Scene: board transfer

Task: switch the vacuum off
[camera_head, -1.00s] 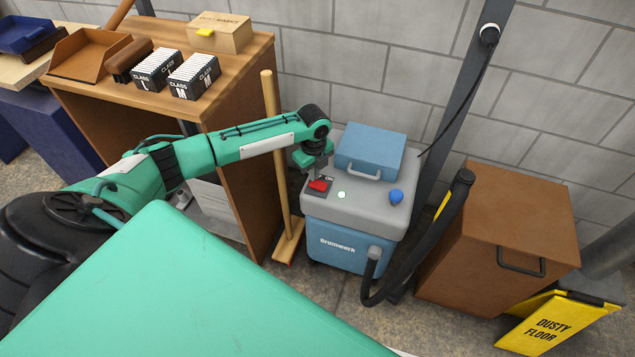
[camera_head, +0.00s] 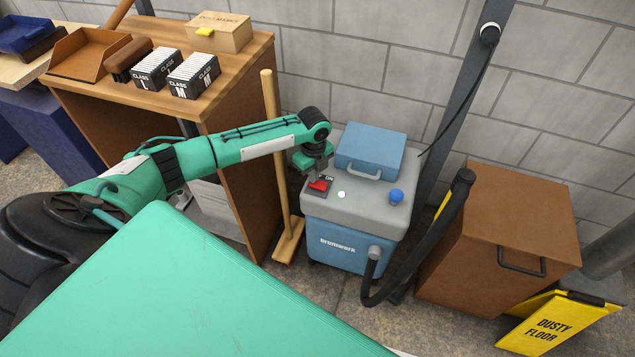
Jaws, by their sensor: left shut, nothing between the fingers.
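The vacuum (camera_head: 345,243) is a blue box with a grey top and the name Drumwerk on its front. A red rocker switch (camera_head: 319,184) sits on a dark plate at the top's left, with the label ON at its far side. A small pale green light (camera_head: 341,195) glows beside it. My left gripper (camera_head: 317,172) is shut and empty, pointing down right at the far side of the switch. Its fingertips are small and partly hidden, so I cannot tell whether they touch the switch. My right gripper is not in view.
A blue case (camera_head: 369,152) and a blue knob (camera_head: 396,196) are on the vacuum's top. A black hose (camera_head: 420,245) curves at its right, beside a brown cabinet (camera_head: 510,240). A broom (camera_head: 277,150) stands close at left, by the wooden desk (camera_head: 225,100).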

